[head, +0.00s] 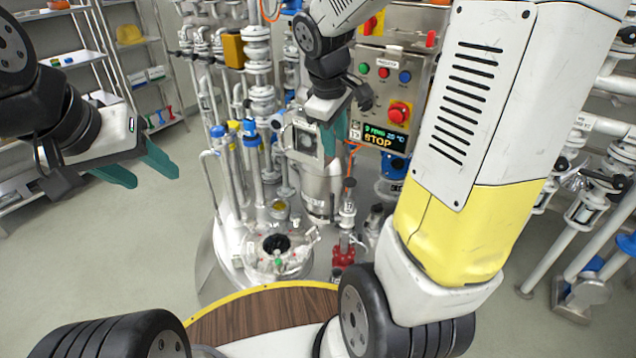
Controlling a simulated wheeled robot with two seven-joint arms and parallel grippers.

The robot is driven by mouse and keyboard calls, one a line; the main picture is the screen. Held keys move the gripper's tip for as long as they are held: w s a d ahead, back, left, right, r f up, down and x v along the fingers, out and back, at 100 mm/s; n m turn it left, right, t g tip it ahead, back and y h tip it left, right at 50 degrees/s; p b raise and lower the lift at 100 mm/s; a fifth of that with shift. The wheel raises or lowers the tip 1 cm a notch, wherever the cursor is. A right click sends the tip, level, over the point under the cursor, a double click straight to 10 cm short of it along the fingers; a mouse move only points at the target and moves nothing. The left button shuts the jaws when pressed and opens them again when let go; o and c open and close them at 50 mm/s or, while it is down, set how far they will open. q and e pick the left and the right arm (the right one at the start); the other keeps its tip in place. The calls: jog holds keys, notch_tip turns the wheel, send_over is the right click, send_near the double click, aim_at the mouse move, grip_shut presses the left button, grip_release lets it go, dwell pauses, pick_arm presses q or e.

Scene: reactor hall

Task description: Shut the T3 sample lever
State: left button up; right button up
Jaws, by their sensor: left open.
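I cannot make out for sure which part is the T3 sample lever; no lever is readable as such at this size, and my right arm hides part of the scene. The reactor vessel's metal lid (278,262) with a dark round opening is at the lower centre. My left gripper (142,172) is open and empty at the left, over the floor, apart from the equipment. My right gripper (333,130) points down in front of the control panel, its teal fingers overlapping in view, so its opening is unclear.
A control panel (398,75) with buttons, a red stop knob (399,113) and a lit display (384,136) stands behind. A red valve (343,251) sits right of the lid. Vertical pipes (262,100) rise at the back centre. Shelves (92,55) stand at the left. Floor at left is clear.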

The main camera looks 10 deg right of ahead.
jog(key=w+d+f+n+g+h, duration=0.1)
jog(key=w+d+f+n+h, duration=0.1)
jog(key=w+f+n, duration=0.65)
jog(key=n+g, duration=0.1)
jog(key=n, duration=0.1)
send_over(331, 215)
jog(key=f, duration=2.4)
jog(key=shift+w+d, duration=0.2)
jog(key=shift+w, duration=0.15)
jog(key=shift+c, duration=0.5)
grip_shut()
